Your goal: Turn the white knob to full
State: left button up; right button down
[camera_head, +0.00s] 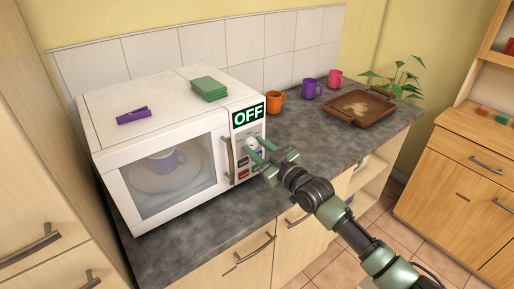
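The white microwave (113,160) stands on the grey counter at the left, its display reading OFF. The white knob (250,143) is on its control panel, just below the display, and is partly hidden by my gripper. My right gripper (255,148) comes in from the lower right, its two green fingers parted and their tips at the knob, one on each side. I cannot tell whether the fingers touch the knob. My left gripper is not in view.
A purple mug (168,160) shows behind the microwave's door glass. A green sponge-like block (209,89) and a purple clip-like piece (133,115) lie on top. Mugs, a brown tray (368,107) and a plant (400,78) stand farther right. The counter front (213,225) is clear.

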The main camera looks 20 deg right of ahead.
jog(key=shift+m, duration=0.3)
jog(key=m, duration=0.5)
jog(key=shift+p, duration=0.4)
jog(key=m, duration=0.6)
jog(key=shift+m, duration=0.4)
jog(key=m+p, duration=0.1)
jog(key=m, duration=0.4)
jog(key=shift+f+m, duration=0.1)
jog(key=shift+m, duration=0.2)
jog(key=m+p, duration=0.1)
jog(key=m, duration=0.4)
jog(key=shift+m, duration=0.4)
jog(key=c, duration=1)
grip_release()
